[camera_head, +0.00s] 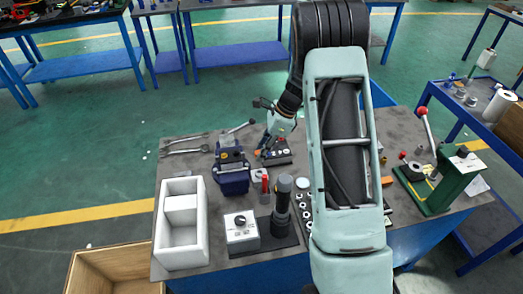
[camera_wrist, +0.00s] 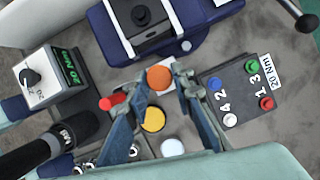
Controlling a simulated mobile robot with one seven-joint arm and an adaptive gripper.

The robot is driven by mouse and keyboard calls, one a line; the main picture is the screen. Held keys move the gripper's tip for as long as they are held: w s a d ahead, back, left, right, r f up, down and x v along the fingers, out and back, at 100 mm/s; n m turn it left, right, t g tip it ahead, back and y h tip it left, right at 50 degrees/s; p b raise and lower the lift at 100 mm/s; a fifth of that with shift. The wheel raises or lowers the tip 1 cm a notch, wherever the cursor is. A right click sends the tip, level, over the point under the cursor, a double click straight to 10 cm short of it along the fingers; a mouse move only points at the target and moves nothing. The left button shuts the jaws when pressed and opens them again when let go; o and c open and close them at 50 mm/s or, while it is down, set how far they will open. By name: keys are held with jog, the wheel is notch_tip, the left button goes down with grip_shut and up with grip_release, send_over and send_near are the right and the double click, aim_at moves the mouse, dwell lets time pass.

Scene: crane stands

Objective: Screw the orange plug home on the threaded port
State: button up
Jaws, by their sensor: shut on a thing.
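The orange plug (camera_wrist: 158,77) shows as a round orange face between my fingertips in the wrist view. My gripper (camera_wrist: 161,72) is shut on it, with one finger at each side. A white plate (camera_wrist: 176,127) lies below and behind the plug. The threaded port is not clearly visible; I cannot tell whether the plug is touching it or how deep it sits.
A dark block with numbered coloured buttons (camera_wrist: 240,90) stands close right of my gripper. A yellow disc (camera_wrist: 153,119) and red part (camera_wrist: 112,101) are near. A white torque box (camera_head: 241,230), white tray (camera_head: 180,245) and green press (camera_head: 440,185) share the bench.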

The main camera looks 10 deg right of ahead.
jog(key=shift+f+b, duration=1.75)
jog(key=shift+f, duration=1.1)
jog(key=shift+f+b, duration=0.5)
jog(key=shift+f, duration=0.35)
jog(key=o, duration=1.1)
jog(key=shift+r, duration=0.1)
jog(key=shift+p+v, duration=1.65)
jog(key=shift+v, duration=0.8)
